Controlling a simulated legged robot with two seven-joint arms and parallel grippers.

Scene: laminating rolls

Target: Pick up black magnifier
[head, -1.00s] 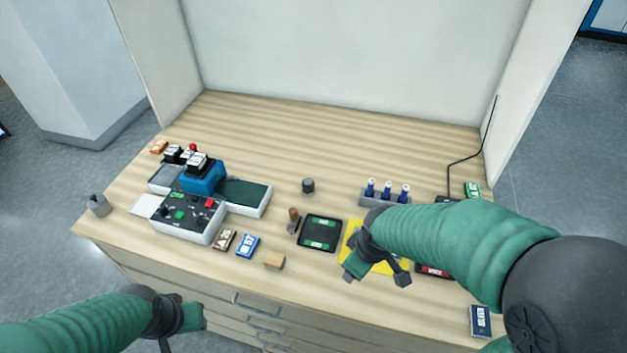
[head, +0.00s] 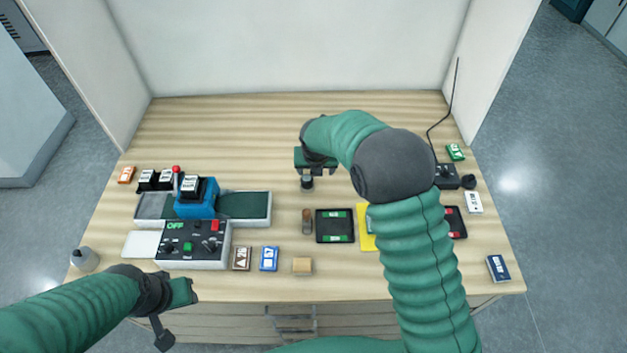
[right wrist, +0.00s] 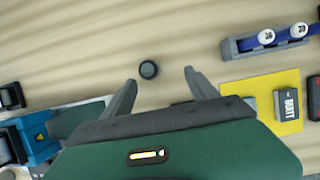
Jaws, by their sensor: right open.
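The black magnifier (head: 307,183) is a small dark cylinder standing on the wooden tabletop, in the middle of the head view. In the right wrist view the magnifier (right wrist: 148,69) shows as a dark round top. My right gripper (head: 316,171) is open and empty, just over the magnifier in the head view. In the right wrist view its two fingers (right wrist: 160,77) are spread, with the magnifier just beyond the gap, nearer the left finger. My left gripper (head: 182,295) hangs at the table's front left, away from the magnifier; its fingers are not clear.
A laminating machine (head: 192,244) with a blue block (head: 196,206) stands to the left. A wooden-handled stamp (head: 307,221), black tray (head: 334,238) and yellow sheet (head: 366,240) lie in front of the magnifier. The back tabletop is clear.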

